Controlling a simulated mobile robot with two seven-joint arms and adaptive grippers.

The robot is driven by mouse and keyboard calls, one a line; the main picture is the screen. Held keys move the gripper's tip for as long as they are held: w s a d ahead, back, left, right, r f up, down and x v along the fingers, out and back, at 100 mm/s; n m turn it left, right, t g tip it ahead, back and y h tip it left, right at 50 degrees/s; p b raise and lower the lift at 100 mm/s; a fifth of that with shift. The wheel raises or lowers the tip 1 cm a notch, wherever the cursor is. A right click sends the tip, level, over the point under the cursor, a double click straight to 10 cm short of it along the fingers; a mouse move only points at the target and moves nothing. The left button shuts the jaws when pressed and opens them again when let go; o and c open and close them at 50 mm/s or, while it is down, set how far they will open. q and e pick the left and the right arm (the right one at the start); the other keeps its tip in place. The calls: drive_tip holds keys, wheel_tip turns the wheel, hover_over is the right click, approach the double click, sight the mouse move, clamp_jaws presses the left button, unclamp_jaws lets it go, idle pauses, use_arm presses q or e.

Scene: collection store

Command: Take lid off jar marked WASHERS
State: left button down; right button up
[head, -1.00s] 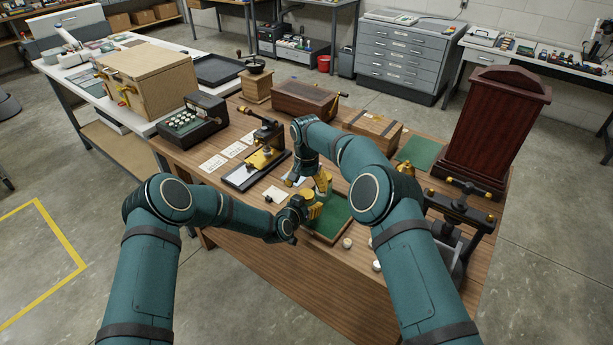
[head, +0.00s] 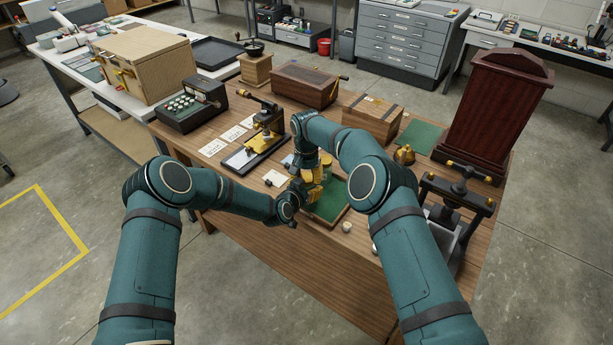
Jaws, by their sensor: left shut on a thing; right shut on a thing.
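My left gripper (head: 301,196) reaches in from the left, low over the near edge of the green-lined tray (head: 330,207). My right gripper (head: 316,178) comes down from above, and its yellow fingers meet the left gripper's. Both are shut at one spot, the left lower at the jar and the right higher at its lid. The jar and lid are almost wholly hidden by the fingers and my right forearm. No WASHERS marking can be read, and whether lid and jar are apart cannot be seen.

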drive_tip(key=shift+n, duration=1.7)
drive_tip(key=o, duration=1.2)
drive_tip(key=shift+o, duration=0.4)
drive_tip(key=shift+r, duration=2.3)
drive_tip(key=shift+r+m, duration=1.55)
drive_tip(key=shift+m, duration=0.15)
drive_tip(key=shift+f, duration=3.85)
